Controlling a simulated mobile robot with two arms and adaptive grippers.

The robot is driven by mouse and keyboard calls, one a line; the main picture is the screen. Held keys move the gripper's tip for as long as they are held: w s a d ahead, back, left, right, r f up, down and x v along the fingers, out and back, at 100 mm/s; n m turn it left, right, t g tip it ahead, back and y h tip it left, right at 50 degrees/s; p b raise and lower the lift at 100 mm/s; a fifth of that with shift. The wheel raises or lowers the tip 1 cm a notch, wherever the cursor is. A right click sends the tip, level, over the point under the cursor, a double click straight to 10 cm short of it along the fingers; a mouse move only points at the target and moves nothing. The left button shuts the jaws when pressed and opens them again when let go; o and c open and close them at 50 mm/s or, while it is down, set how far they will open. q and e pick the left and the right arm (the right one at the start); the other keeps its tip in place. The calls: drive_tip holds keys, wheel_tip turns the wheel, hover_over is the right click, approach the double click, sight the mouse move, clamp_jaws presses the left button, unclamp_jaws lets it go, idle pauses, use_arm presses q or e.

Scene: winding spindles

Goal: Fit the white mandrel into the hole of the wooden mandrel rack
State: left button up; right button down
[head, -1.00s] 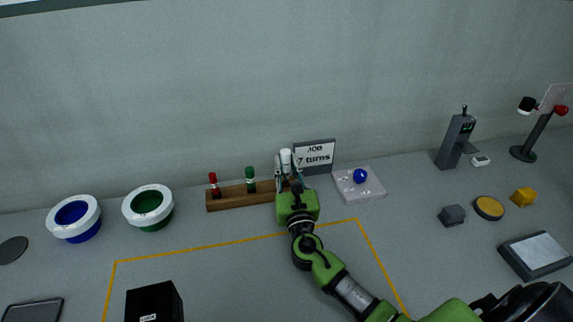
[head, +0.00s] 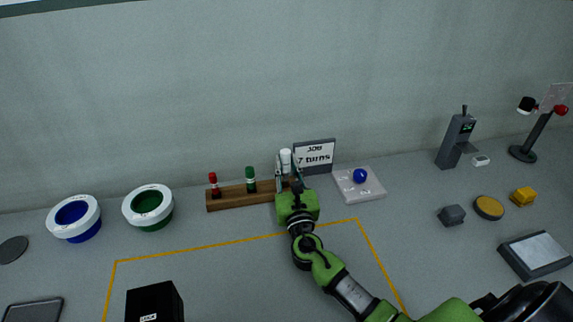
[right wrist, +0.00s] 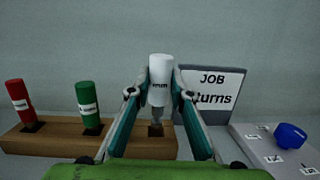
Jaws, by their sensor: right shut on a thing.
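The white mandrel (right wrist: 159,82) is upright between the fingers of my right gripper (right wrist: 159,97), which is shut on it. It also shows in the head view (head: 286,160). The wooden mandrel rack (head: 232,199) lies along the back of the table, and its right part is below the white mandrel. In the right wrist view the rack (right wrist: 60,140) shows the mandrel's grey lower shaft reaching down to its top. The fingers partly hide the hole, so I cannot tell how deep the shaft sits. My left gripper is not in view.
A red mandrel (right wrist: 17,100) and a green mandrel (right wrist: 87,104) stand in the rack. A job sign (head: 315,157) stands just behind on the right. The yellow-outlined area in front is mostly clear.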

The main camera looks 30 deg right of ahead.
drive_tip(key=shift+f+b, duration=1)
drive_tip(key=shift+s+f, duration=0.1)
